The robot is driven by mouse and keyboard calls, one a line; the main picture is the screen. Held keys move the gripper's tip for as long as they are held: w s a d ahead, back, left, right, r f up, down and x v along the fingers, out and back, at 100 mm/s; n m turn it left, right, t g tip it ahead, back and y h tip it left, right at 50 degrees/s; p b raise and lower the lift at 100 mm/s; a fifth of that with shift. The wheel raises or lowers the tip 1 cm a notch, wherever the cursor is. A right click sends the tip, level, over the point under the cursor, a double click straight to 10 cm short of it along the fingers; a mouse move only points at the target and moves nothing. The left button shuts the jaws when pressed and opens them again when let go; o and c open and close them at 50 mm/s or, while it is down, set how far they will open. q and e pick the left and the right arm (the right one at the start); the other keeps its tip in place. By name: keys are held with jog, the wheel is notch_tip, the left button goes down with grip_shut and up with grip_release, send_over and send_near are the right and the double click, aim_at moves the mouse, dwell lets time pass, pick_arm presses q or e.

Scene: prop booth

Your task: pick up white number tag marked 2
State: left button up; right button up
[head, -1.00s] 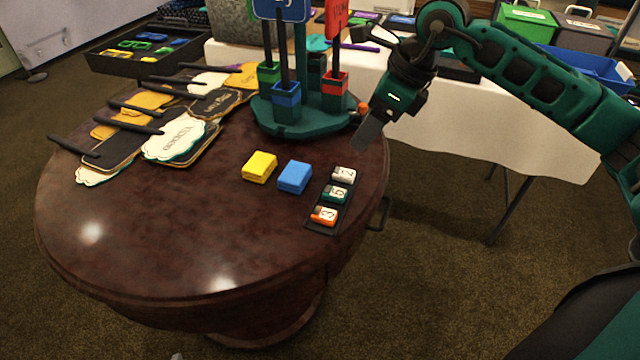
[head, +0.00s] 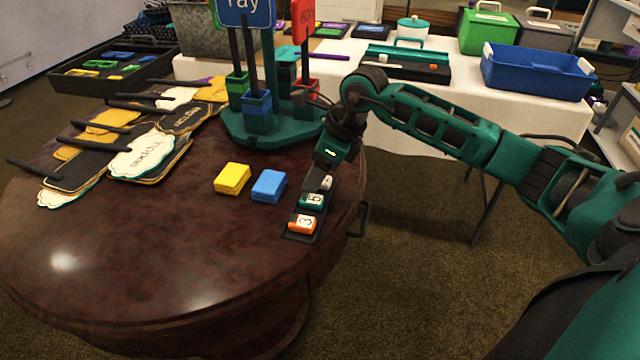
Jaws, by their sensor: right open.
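The white number tag (head: 327,183) is at the far end of a small black tray (head: 292,236) near the table's right edge. My gripper hides much of it, including its number. A green tag marked 5 (head: 312,200) and an orange tag marked 3 (head: 302,224) lie in front of it in the same tray. My right gripper (head: 318,182) points down at the white tag, its fingers open right by it. I cannot tell whether they touch it. My left gripper is not in view.
Yellow (head: 232,178) and blue (head: 269,185) blocks lie left of the tray. A green sign stand (head: 235,128) is behind them, close to my right wrist. Paper signs on sticks (head: 140,160) cover the table's left. The table front (head: 150,255) is clear.

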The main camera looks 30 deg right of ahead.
jog(key=shift+f, duration=0.2)
jog(key=shift+c, duration=0.4)
jog(key=c, duration=1)
jog(key=shift+c, duration=0.2)
jog(key=shift+r, duration=0.1)
